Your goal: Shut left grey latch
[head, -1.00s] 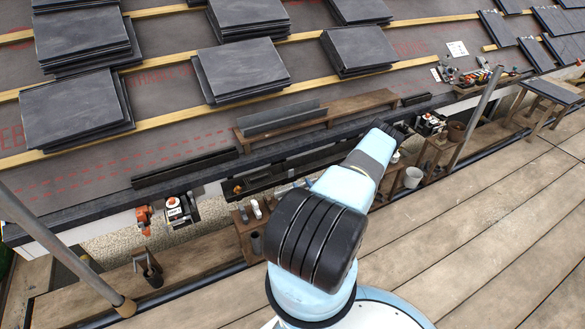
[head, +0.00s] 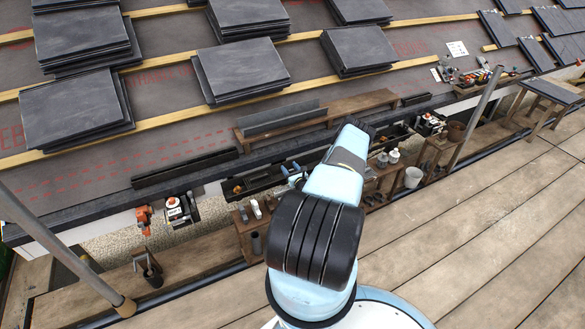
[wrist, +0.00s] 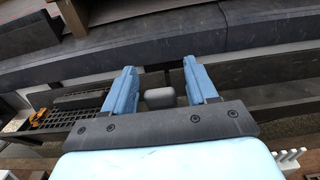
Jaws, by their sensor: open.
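My gripper (wrist: 159,74) is open, with its two blue fingers apart in the wrist view. A small rounded grey block (wrist: 160,97) shows between the fingers, and I cannot tell whether it is the left grey latch or whether a finger touches it. In the head view my gripper (head: 358,127) is over the dark eave edge, seen from behind. The arm hides what lies below it there, and no latch can be made out in that view.
A black tray with a grid (wrist: 62,119) lies left of the fingers; the trough (head: 262,183) runs under the eave. A wooden plank with a dark strip (head: 285,118) lies above the eave. White bottles (head: 394,156) stand to the right. The plank deck (head: 480,220) is clear.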

